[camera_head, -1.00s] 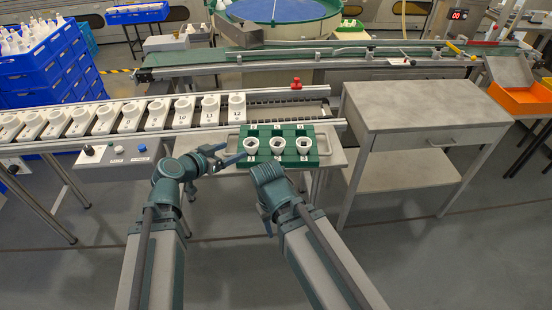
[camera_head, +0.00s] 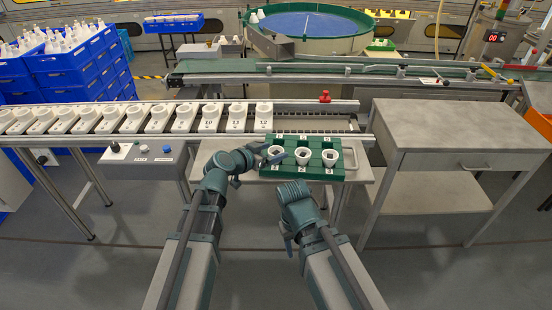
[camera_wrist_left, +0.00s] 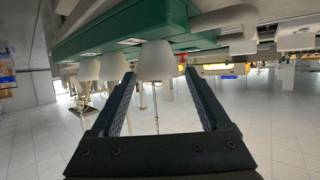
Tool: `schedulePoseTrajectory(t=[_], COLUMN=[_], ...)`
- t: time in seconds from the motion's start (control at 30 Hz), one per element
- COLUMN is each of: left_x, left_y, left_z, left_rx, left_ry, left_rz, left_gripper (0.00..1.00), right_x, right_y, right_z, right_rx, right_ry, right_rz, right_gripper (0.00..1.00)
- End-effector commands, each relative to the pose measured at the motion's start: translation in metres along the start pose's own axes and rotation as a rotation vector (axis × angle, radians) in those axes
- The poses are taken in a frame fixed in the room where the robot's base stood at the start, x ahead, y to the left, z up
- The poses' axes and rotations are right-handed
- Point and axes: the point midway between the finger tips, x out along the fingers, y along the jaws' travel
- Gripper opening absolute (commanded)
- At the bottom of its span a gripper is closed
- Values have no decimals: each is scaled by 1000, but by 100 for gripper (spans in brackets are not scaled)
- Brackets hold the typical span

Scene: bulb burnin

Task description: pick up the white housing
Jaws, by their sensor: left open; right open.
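Three white housings stand in the green tray (camera_head: 335,173), at the spots marked 1, 2 and 3. The left one (camera_head: 276,154), the middle one (camera_head: 303,156) and the right one (camera_head: 330,157) are cup-shaped. My left gripper (camera_head: 262,153) is open beside the left housing. In the left wrist view the scene looks upside down; the nearest housing (camera_wrist_left: 157,62) lies ahead between the open fingers (camera_wrist_left: 160,80), and no grip on it shows. My right gripper (camera_head: 288,238) is open and empty, low in front of the tray.
A rail (camera_head: 310,134) behind the tray carries a row of white holders (camera_head: 209,118), some numbered. A grey control box (camera_head: 150,162) is on the left. A grey table (camera_head: 455,125) with a bare top stands right of the tray.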

Motion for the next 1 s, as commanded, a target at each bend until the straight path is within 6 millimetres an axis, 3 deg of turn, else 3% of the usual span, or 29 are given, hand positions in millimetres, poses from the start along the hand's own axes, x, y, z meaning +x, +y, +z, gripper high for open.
schedulePoseTrajectory(t=[0.17, 0.43, 0.7, 1.0], left_x=[10, 48, 52, 51], left_y=[0, 1, 2, 2], left_z=[2, 6, 4, 4], left_rx=[1, 1, -1, -1], left_ry=[0, 0, 0, 0], left_rz=[1, 2, 0, 0], left_gripper=[80, 80, 80, 28], right_x=[6, 24, 23, 23], right_y=[-1, -2, -2, -2], right_z=[0, -1, -1, -1], right_rx=[0, 0, 0, 0], right_ry=[0, 0, 0, 0], right_rz=[0, 0, 0, 0], right_gripper=[50, 50, 50, 50])
